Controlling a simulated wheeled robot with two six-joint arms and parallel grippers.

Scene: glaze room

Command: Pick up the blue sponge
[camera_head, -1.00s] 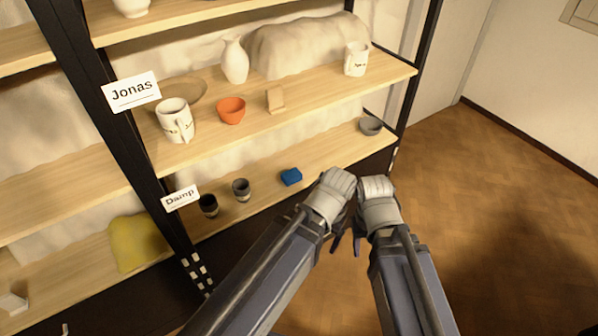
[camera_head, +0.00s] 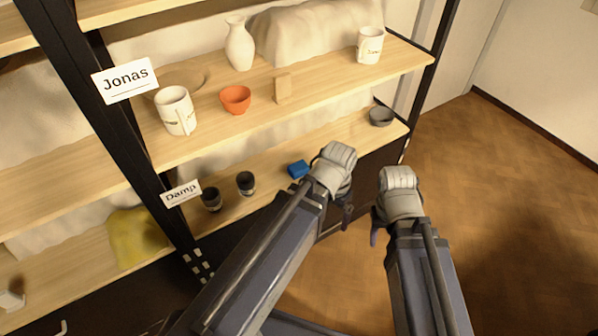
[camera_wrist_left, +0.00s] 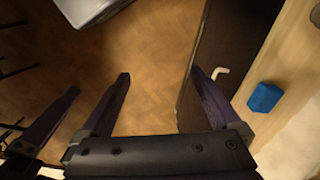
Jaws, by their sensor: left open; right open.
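The blue sponge (camera_head: 299,169) lies on the lower shelf board (camera_head: 255,195), near its front edge. It also shows at the right of the left wrist view (camera_wrist_left: 264,97). My left gripper (camera_head: 345,217) is in front of the shelf, to the right of the sponge and apart from it.
Two dark cups (camera_head: 245,183) stand left of the sponge and a grey bowl (camera_head: 381,116) stands to its right. The upper board (camera_head: 330,85) with an orange bowl (camera_head: 236,99) and mugs overhangs behind. A black post (camera_head: 115,130) stands left. Floor at right is clear.

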